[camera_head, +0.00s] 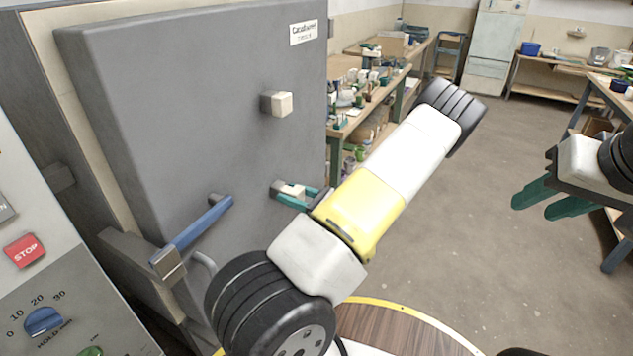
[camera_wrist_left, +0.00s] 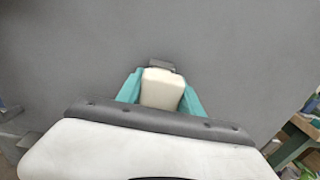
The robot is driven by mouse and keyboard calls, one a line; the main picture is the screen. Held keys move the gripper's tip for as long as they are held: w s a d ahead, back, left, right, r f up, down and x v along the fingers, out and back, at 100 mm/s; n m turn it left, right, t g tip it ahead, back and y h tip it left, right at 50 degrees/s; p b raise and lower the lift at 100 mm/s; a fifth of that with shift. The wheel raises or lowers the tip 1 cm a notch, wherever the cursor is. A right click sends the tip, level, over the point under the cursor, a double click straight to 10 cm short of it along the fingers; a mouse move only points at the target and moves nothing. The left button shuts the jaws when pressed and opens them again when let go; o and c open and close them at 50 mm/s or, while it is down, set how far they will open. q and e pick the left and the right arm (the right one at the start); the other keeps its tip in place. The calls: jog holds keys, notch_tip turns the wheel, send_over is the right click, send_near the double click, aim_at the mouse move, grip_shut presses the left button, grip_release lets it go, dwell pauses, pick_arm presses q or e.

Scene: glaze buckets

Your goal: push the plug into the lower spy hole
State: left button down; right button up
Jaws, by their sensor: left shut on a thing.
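The large grey door (camera_head: 190,100) fills the left of the head view. An upper cream plug (camera_head: 282,103) sits in a dark square fitting on the door. Below it, a second cream plug (camera_head: 291,190) is at the lower dark fitting (camera_head: 277,188). My left gripper (camera_head: 297,194) is shut on this lower plug, with teal fingers on either side. The left wrist view shows the plug (camera_wrist_left: 162,88) between the fingers, in front of the grey fitting (camera_wrist_left: 160,64). The hole is hidden behind it; I cannot tell how deep the plug sits. My right gripper (camera_head: 533,207) is open and empty.
A blue door handle (camera_head: 200,228) sticks out left of the lower plug. A control panel with a red stop button (camera_head: 25,250) is at the far left. A cluttered workbench (camera_head: 360,110) stands behind the door's right edge. Open floor (camera_head: 470,190) lies to the right.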

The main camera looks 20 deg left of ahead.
pick_arm(q)
jog(key=shift+a, duration=0.4)
jog(key=shift+a, duration=0.45)
jog(key=shift+a, duration=0.15)
dwell(0.4)
jog(key=shift+w+a, duration=0.1)
jog(key=shift+a, duration=0.15)
jog(key=shift+c, duration=2.2)
grip_release()
